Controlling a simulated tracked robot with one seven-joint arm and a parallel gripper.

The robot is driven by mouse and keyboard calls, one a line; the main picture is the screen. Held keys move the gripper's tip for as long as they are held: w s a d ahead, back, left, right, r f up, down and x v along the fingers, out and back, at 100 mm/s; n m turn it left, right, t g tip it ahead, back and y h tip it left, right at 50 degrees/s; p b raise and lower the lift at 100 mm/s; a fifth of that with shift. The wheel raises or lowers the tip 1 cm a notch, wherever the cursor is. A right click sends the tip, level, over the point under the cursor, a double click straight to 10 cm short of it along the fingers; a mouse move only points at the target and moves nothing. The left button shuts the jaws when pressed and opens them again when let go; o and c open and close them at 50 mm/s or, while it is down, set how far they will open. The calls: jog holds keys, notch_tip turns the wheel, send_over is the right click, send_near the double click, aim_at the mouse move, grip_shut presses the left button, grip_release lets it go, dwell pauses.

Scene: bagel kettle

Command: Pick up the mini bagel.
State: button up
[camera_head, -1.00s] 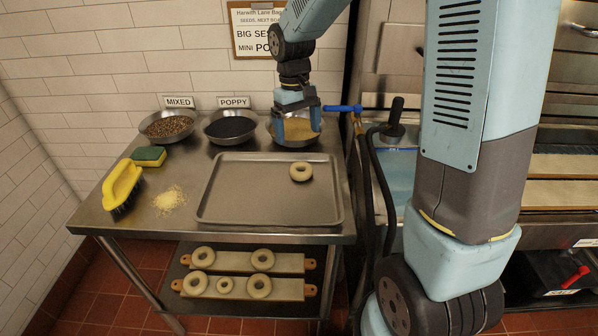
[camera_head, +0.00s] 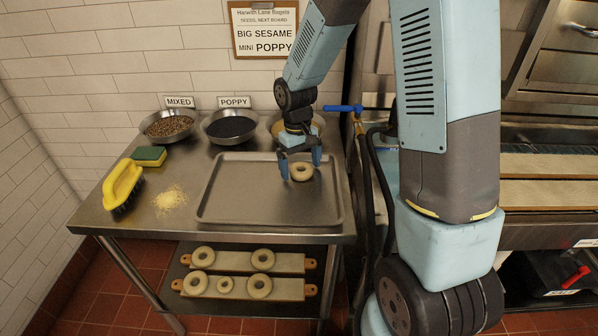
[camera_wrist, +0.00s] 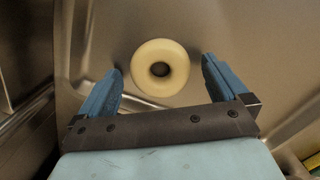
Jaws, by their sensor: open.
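A pale ring bagel (camera_head: 302,173) lies at the back right of the grey tray (camera_head: 240,209). My gripper (camera_head: 300,167) is open and points down over it, one finger to each side. In the wrist view the bagel (camera_wrist: 143,80) sits between and slightly beyond the fingertips (camera_wrist: 161,66), with gaps on both sides. I see no finger touching it. A visibly smaller bagel (camera_head: 226,278) lies on the front board (camera_head: 275,287) of the lower shelf, between two larger ones. The tray bagel looks about as wide as the larger ones in the head view.
Bowls of mixed seeds (camera_head: 168,124), poppy (camera_head: 230,128) and pale seeds (camera_head: 318,122) stand behind the tray. A yellow brush (camera_head: 122,184), a sponge (camera_head: 149,156) and spilled seeds (camera_head: 170,198) lie left. The wall sign (camera_head: 265,29) reads "BIG SESAME, MINI POPPY".

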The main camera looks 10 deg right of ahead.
jog(key=shift+f, duration=0.1)
jog(key=c, duration=1.1)
jog(key=shift+r, duration=0.45)
notch_tip(320, 180, up, 2)
jog(key=shift+r, duration=0.25)
jog(key=shift+s+d+r, duration=0.25)
jog(key=shift+s+r, duration=1.35)
jog(key=shift+s, duration=0.75)
jog(key=shift+s+d+r, duration=0.3)
jog(key=shift+s+r, duration=1.3)
jog(key=shift+s, duration=0.7)
jog(key=shift+s+d+r, duration=0.25)
jog(key=shift+s+r, duration=1.35)
jog(key=shift+s, duration=0.75)
